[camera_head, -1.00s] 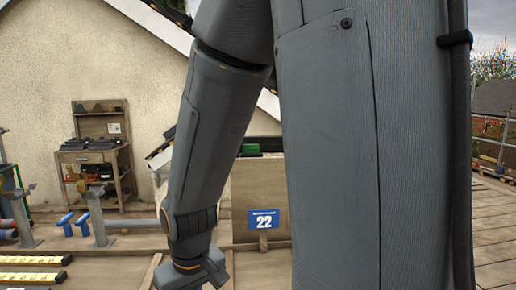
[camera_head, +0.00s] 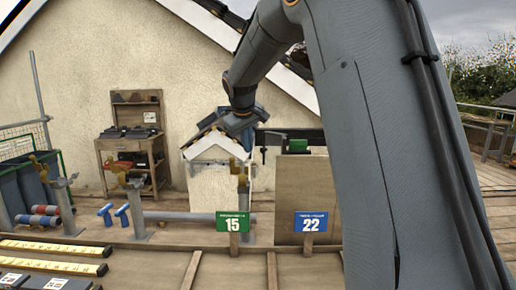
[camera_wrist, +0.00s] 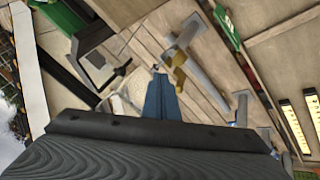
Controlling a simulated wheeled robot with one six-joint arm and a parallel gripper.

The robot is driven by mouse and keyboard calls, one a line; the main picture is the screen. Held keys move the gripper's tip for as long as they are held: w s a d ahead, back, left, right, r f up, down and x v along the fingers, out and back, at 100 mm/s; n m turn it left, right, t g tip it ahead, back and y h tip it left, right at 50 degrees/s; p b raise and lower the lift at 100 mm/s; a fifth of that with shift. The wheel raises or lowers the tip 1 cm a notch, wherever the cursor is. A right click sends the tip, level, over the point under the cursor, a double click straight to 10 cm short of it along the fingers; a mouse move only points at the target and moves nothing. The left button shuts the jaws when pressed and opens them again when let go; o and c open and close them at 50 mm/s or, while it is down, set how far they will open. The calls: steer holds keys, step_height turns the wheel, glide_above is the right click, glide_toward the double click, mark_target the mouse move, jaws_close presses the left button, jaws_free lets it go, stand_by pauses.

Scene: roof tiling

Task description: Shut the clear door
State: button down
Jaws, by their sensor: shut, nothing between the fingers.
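I cannot make out a clear door in either view. My gripper (camera_head: 236,126) hangs from the raised arm in the head view, just above the small white gabled model (camera_head: 214,150) with dark tiles. Its blue-grey fingers (camera_wrist: 160,92) are together and empty in the wrist view, pointing down at the deck. My arm covers the right part of the head view and hides what is behind it.
A post with a brass-coloured top (camera_wrist: 178,60) stands close to the fingers. A green sign 15 (camera_head: 233,222) and a blue sign 22 (camera_head: 311,222) stand in front. A wooden shelf unit (camera_head: 136,145) stands against the wall. Yellow strips (camera_head: 50,247) lie front left.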

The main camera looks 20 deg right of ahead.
mark_target(273, 151)
steer(key=w+d+f+p, duration=0.4)
steer(key=w+d+p, duration=0.2)
steer(key=w+d, duration=0.2)
steer(key=shift+w+f+t, duration=0.25)
steer(key=shift+w+t, duration=0.05)
steer(key=shift+w, duration=0.6)
